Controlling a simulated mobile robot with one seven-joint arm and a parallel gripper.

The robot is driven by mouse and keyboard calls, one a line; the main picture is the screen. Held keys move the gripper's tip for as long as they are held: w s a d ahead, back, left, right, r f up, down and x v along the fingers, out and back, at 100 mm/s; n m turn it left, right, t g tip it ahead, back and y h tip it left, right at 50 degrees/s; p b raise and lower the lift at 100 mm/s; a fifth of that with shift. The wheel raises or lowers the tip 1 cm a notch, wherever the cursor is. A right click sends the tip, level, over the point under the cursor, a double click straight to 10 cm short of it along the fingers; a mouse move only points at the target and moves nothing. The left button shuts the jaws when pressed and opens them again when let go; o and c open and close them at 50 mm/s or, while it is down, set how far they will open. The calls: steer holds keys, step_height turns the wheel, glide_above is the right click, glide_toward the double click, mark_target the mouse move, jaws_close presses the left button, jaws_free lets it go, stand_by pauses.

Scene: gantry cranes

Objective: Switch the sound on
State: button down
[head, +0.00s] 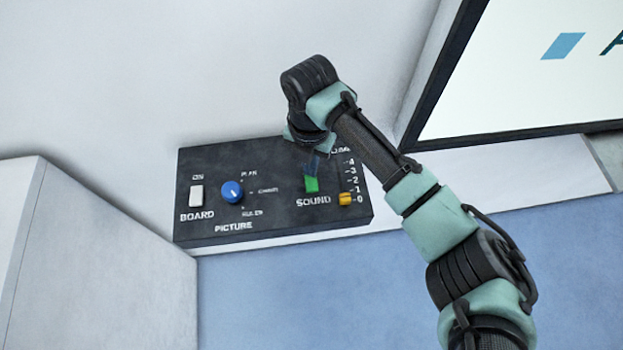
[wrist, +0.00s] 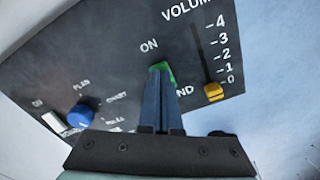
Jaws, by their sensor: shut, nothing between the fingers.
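The dark control panel (head: 275,215) is on the wall in the middle of the head view. Its green SOUND switch (head: 312,184) sits right of the middle; in the wrist view the green switch (wrist: 166,70) shows just past my fingertips, under the word ON. My gripper (head: 312,165) is shut and empty, with its fingers (wrist: 160,75) at the switch. They overlap the switch in the picture and hide part of it and of the SOUND label. I cannot tell whether they touch it or which way it is tipped.
On the same panel are a white BOARD switch (head: 196,196), a blue PICTURE knob (head: 232,191) and a yellow VOLUME slider (head: 346,199) at 0, close right of the green switch. A dark-framed screen (head: 500,80) is at upper right. A white box-like block (head: 90,255) stands at lower left.

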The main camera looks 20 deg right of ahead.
steer(key=shift+f+b, duration=0.3)
steer(key=shift+f, duration=0.2)
steer(key=shift+r, duration=0.1)
steer(key=shift+r+p, duration=2.95)
steer(key=shift+r, duration=0.55)
